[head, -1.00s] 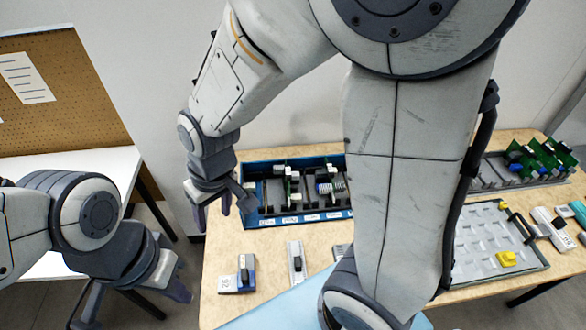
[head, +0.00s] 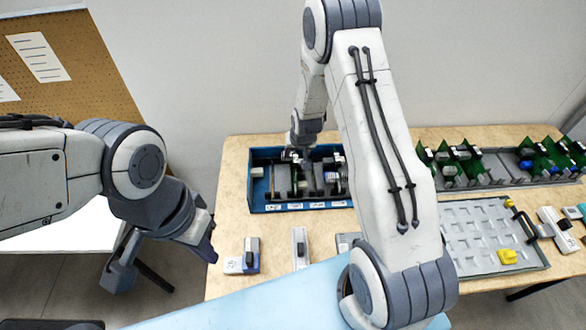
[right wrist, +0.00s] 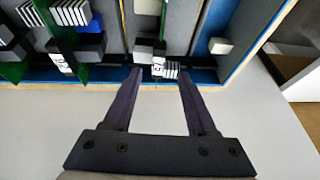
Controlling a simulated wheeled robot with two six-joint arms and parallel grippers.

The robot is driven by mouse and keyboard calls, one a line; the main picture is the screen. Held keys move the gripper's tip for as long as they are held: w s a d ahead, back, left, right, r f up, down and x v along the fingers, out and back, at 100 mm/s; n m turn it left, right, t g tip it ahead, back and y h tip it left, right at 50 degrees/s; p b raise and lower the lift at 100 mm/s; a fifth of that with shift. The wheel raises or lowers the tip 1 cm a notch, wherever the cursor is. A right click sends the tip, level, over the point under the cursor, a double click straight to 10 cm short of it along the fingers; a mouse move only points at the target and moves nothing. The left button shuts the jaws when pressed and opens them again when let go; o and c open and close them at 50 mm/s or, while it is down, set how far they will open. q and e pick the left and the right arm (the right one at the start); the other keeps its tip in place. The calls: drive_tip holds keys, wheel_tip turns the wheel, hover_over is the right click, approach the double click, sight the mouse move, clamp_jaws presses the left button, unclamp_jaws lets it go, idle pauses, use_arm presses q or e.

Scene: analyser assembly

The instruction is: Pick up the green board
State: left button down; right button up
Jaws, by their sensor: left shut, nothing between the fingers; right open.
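Green boards with grey and black parts stand on edge in a blue bin (head: 262,206) at the back of the table. One green board (right wrist: 161,25) is seen edge-on in the right wrist view, just beyond my fingertips, with a grey block and a ribbed white part on it. My right gripper (right wrist: 161,74) is open; its two fingers reach the bin's edge, one to each side of that board's line, with no clear contact. In the head view the right gripper (head: 301,158) is over the bin, partly hidden. My left gripper (head: 162,268) is shut and empty, left of the table.
A grey rack (head: 500,176) with several green boards stands at the back right. A grey tray (head: 462,262) with a yellow piece (head: 507,256) lies in front of it. Small modules (head: 243,258) lie along the front. My right arm hides the table's middle.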

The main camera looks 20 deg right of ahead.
sight(295, 157)
drive_tip(key=shift+w+d+f+p, duration=0.1)
drive_tip(key=shift+w+f+p, duration=0.2)
drive_tip(key=shift+f+p, duration=0.15)
drive_tip(key=p+x, duration=0.1)
drive_tip(key=x, duration=0.2)
drive_tip(key=shift+w+d, duration=0.1)
drive_tip(key=shift+w+f+p, duration=0.25)
drive_tip(key=shift+f+p, duration=0.05)
drive_tip(key=shift+f, duration=0.2)
clamp_jaws()
